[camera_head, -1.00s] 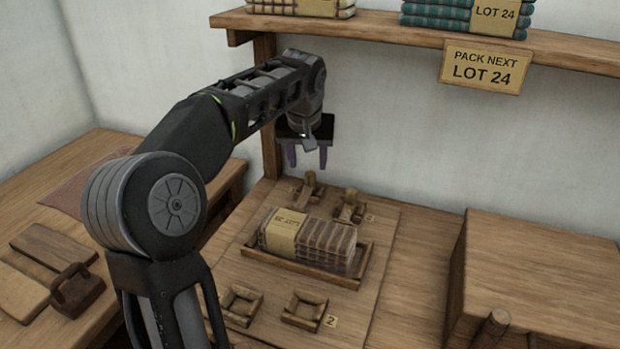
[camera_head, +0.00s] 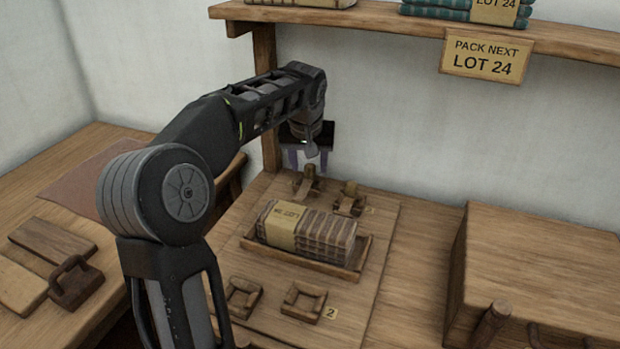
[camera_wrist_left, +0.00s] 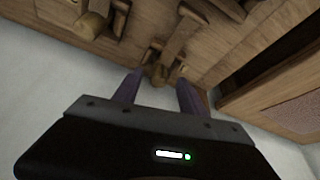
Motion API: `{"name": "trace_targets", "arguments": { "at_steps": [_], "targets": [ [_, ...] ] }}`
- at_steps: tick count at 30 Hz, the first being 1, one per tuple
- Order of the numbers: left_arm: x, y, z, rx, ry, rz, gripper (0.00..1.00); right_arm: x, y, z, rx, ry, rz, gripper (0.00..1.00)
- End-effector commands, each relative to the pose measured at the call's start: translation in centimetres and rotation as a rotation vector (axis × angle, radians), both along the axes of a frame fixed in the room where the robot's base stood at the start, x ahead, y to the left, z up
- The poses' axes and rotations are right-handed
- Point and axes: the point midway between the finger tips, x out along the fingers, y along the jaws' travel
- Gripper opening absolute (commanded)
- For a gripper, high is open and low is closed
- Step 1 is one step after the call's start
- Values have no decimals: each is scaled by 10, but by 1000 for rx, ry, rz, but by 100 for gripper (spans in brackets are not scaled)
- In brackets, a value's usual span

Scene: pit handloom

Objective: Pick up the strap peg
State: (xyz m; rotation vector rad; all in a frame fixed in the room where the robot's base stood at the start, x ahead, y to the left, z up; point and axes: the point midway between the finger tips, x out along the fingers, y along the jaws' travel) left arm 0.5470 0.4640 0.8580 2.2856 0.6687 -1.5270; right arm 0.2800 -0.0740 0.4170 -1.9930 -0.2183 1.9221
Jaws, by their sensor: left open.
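Two wooden strap pegs stand at the back of the wooden board: one on the left (camera_head: 309,181) and one on the right (camera_head: 349,196). My left gripper (camera_head: 307,163) is open and empty, its purple fingers pointing down just above and behind the left peg. In the left wrist view, the rounded end of one peg (camera_wrist_left: 159,73) lies between and just beyond the fingertips, and the other peg (camera_wrist_left: 91,25) is off to the left. I cannot tell whether the fingers touch the peg. My right gripper is out of view.
A tray (camera_head: 300,262) with a striped, labelled cloth bundle (camera_head: 310,232) sits in front of the pegs. Two square wooden frames (camera_head: 303,302) lie nearer. A shelf (camera_head: 390,30) with a hanging sign (camera_head: 486,58) is above, and a wooden chest (camera_head: 545,260) stands at right.

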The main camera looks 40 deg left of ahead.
Motion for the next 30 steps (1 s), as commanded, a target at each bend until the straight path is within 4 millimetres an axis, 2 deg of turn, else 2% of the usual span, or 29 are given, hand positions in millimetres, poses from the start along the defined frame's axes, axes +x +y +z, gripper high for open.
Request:
{"name": "trace_targets", "arguments": {
  "at_steps": [3,7,25,30],
  "targets": [
    [6,3,-20,-3,2,1,49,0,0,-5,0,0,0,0],
    [10,6,-30,-1,1,1,49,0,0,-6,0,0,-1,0],
    [11,6,-30,-1,0,0,49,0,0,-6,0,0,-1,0],
    [11,6,-30,-1,0,0,37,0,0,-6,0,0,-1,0]
  ]
}}
